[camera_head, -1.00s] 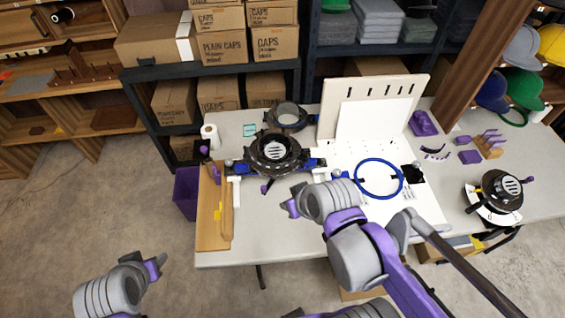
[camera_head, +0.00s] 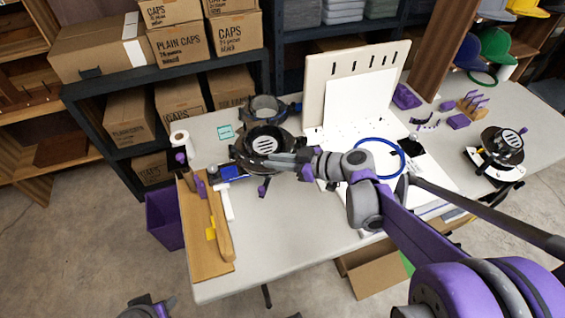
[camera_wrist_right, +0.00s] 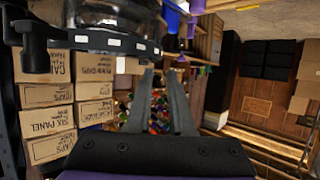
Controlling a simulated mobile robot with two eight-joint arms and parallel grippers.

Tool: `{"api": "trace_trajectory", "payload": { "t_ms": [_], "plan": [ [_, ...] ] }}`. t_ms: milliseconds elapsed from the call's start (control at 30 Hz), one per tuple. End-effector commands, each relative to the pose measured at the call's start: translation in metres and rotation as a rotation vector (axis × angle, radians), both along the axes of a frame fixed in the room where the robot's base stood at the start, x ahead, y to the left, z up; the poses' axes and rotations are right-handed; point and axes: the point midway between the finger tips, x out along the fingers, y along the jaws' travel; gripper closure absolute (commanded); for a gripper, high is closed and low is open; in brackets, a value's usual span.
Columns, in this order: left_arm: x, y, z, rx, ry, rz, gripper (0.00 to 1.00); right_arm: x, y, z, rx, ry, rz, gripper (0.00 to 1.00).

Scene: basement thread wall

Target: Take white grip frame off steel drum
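A steel drum (camera_head: 264,145) with a slotted silver face and a dark ring around it sits at the left of the table, with a blue clamp (camera_head: 232,172) and a white bar (camera_head: 226,203) at its left side. I cannot tell which part is the white grip frame. My right gripper (camera_head: 252,160) reaches across the drum's front and hides part of it. In the right wrist view a black band with white squares (camera_wrist_right: 97,41) lies above the fingers (camera_wrist_right: 160,76), which are apart with nothing between them. My left gripper (camera_head: 150,308) is cut off at the bottom edge.
Another drum (camera_head: 502,146) with a white piece stands at the far right. A dark ring (camera_head: 265,106) lies behind the first drum. A wooden tray (camera_head: 202,262) lies front left.

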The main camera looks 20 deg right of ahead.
Motion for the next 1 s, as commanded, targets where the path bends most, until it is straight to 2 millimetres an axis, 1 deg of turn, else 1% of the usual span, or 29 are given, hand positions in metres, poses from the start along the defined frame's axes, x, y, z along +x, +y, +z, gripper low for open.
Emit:
{"api": "trace_trajectory", "payload": {
  "t_ms": [33, 200, 400, 600, 867, 967, 1000],
  "plan": [
    [0.0, 0.0, -0.002, 0.0, 0.0, 0.0, 0.5, 0.007, 0.007, -0.004, 0.001, 0.001, 0.005, 0.8],
    [0.0, 0.0, -0.005, 0.0, 0.002, 0.0, 0.5, 0.029, 0.027, -0.017, 0.001, 0.001, 0.005, 0.8],
    [-0.001, 0.0, -0.007, 0.0, 0.002, 0.0, 0.5, 0.048, 0.043, -0.027, 0.0, 0.002, 0.003, 0.8],
    [-0.001, 0.0, -0.008, 0.0, 0.003, 0.0, 0.5, 0.057, 0.05, -0.031, 0.0, 0.002, 0.001, 0.8],
    [-0.001, 0.0, -0.008, 0.0, 0.003, 0.0, 0.5, 0.057, 0.05, -0.032, 0.0, 0.002, 0.001, 0.8],
    [-0.001, 0.0, -0.008, 0.0, 0.003, 0.0, 0.5, 0.057, 0.05, -0.032, 0.0, 0.002, 0.001, 0.96],
    [-0.001, 0.0, -0.008, 0.0, 0.003, 0.0, 0.5, 0.057, 0.05, -0.032, 0.0, 0.002, 0.001, 1.0]
  ]
}}
